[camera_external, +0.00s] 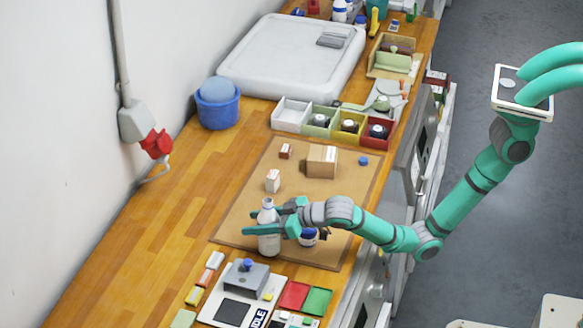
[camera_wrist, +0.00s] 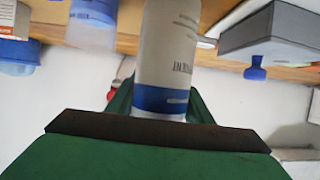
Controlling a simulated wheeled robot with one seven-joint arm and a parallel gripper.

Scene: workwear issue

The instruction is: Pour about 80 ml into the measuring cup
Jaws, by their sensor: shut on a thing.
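My gripper (camera_external: 283,224) is shut on a white bottle (camera_external: 268,240), which is upright over the front part of the brown mat. I cannot tell whether its base touches the mat. In the wrist view the bottle (camera_wrist: 168,50) shows dark print and a blue band, and that view looks upside down. A white and blue container (camera_external: 308,238) stands just right of the bottle, partly hidden by my gripper. A pale see-through vessel with blue at one end (camera_wrist: 93,25) is blurred in the wrist view. I cannot tell for sure which one is the measuring cup.
The mat (camera_external: 240,205) also carries a cardboard box (camera_external: 321,161), a small white carton (camera_external: 272,181) and a blue cap (camera_external: 363,160). A grey device with a blue knob (camera_external: 246,277) stands in front. Colored bins (camera_external: 320,119) stand behind. Bare wood lies left of the mat.

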